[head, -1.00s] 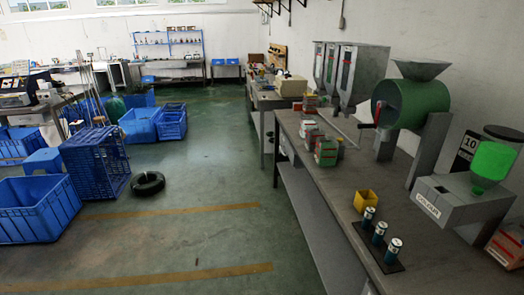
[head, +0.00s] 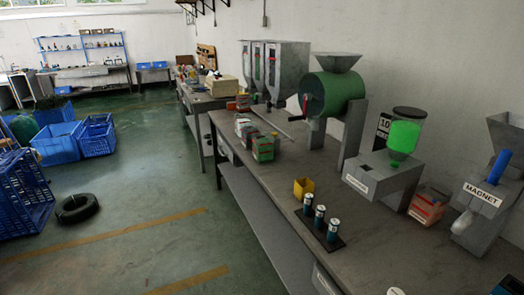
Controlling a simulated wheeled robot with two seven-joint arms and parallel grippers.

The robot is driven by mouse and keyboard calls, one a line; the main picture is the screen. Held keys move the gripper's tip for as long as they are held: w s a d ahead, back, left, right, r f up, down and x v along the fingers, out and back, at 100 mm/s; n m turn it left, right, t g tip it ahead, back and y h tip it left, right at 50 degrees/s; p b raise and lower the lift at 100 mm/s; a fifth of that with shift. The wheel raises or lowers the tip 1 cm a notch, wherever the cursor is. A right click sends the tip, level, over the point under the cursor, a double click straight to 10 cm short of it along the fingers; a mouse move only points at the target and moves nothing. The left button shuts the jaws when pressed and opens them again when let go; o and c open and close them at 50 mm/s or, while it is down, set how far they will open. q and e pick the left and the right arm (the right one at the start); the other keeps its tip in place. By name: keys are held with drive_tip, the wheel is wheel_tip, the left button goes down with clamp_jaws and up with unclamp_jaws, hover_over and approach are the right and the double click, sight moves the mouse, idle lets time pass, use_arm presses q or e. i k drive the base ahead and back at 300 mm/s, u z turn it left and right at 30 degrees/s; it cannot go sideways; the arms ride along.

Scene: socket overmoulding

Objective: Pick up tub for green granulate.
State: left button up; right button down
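A small open yellow tub (head: 303,188) stands on the long grey workbench (head: 268,190), near its front edge. I cannot tell from the picture whether this is the tub for green granulate. Bright green material shows in the clear hopper (head: 404,137) on top of a grey dosing machine (head: 382,177) to the right of the tub. The label on that machine is too blurred to read surely. Neither of my grippers is in view.
Several small cylinders stand on a dark strip (head: 334,243) just in front of the tub. A large green drum (head: 335,95), cartons (head: 263,149) and a MAGNET machine (head: 482,205) share the bench. A black ring (head: 77,208) and blue crates (head: 97,138) are on the floor; the aisle is mostly clear.

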sight(263, 143)
drive_tip(key=u, duration=1.05)
drive_tip(key=i, duration=0.45)
drive_tip(key=z, duration=0.05)
